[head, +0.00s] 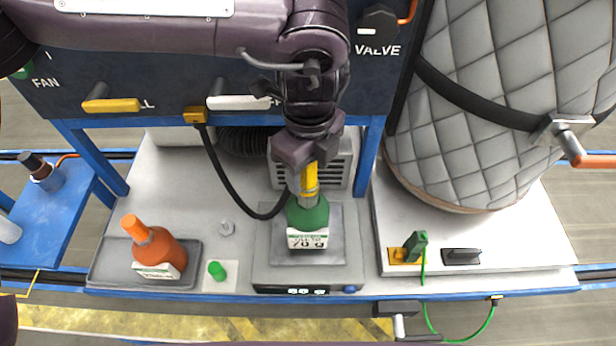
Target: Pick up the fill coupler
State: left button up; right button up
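The fill coupler (310,179) is a yellow fitting with a grey lower end. It stands upright on the neck of a green bottle (308,212), and a black hose (237,190) loops up towards it. The bottle stands on a scale (262,250) with a lit display. My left gripper (309,160) points down directly above the coupler, with its dark fingers around the coupler's upper end. The fingers hide that end, and I cannot tell whether they are closed on it. My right gripper is not in view.
An orange bottle (154,250) stands in a grey tray at the left, near a green cap (217,271). A quilted grey tank (490,110) fills the right. A green plug (415,245) stands at its base. The blue panel (180,70) with handles is behind my arm.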

pick_arm(q)
grip_shut()
jog(key=shift+r, duration=0.1)
